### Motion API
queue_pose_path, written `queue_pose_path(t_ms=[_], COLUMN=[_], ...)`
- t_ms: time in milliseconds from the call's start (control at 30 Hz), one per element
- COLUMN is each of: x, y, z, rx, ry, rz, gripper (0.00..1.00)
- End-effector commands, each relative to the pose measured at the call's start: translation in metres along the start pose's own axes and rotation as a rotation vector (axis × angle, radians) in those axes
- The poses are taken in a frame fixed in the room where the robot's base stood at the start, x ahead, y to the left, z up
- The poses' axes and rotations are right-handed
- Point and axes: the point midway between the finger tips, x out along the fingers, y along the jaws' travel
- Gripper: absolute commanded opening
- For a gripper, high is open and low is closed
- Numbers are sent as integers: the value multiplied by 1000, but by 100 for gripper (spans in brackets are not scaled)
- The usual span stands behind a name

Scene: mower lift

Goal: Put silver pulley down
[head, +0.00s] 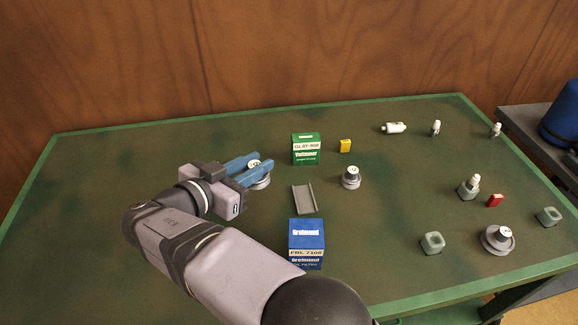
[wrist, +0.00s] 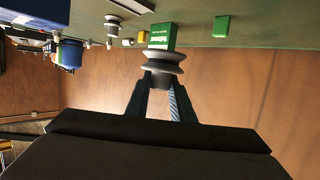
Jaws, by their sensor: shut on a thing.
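My gripper (head: 263,168), with blue fingers in the head view, is shut on a silver pulley (head: 262,183) at the left-middle of the green table (head: 110,200). The pulley's pale hub shows between the fingers and its grey rim shows below them. In the wrist view, which looks upside down, the grooved silver pulley (wrist: 163,62) sits at the tips of my gripper (wrist: 160,85). I cannot tell whether its underside touches the table.
A green box (head: 306,149), grey channel tray (head: 304,198), blue box (head: 306,243) and another pulley (head: 350,177) stand to the right. A large pulley (head: 497,240) and several small parts lie farther right. The table's left side is clear.

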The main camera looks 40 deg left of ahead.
Motion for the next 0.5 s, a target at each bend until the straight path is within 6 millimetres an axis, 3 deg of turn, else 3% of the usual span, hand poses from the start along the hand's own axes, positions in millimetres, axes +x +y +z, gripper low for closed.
queue_pose_path(t_ms=[167, 267, 500], x=[7, 21, 86], y=[4, 12, 58], z=[-2, -7, -30], rx=[5, 14, 64], ry=[0, 1, 1], rz=[15, 43, 183], gripper=[0, 0, 0])
